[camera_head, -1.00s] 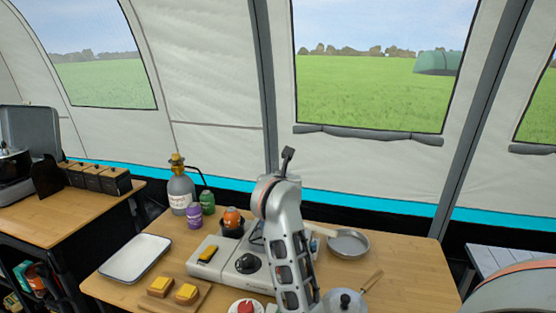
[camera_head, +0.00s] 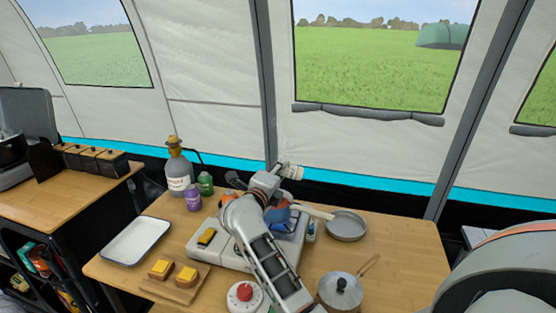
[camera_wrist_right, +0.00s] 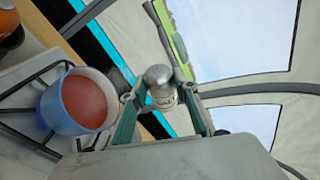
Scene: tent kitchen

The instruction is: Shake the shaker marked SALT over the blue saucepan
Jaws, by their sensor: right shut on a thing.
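The shaker (camera_head: 292,172), pale with a metal cap, is in my right gripper (camera_head: 279,177), tilted well over on its side. In the right wrist view the shaker (camera_wrist_right: 161,86) sits between the fingers of my right gripper (camera_wrist_right: 160,110); its lettering is too small to read. The blue saucepan (camera_wrist_right: 62,106), with red-brown contents, is on the stove to the left of the fingers there. In the head view the blue saucepan (camera_head: 290,222) is partly hidden behind my right arm, and the shaker shows above it. My left gripper is not in view.
A white stove (camera_head: 207,252) stands mid-table. A frying pan (camera_head: 347,226) and a lidded steel pot (camera_head: 341,292) are on the right.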

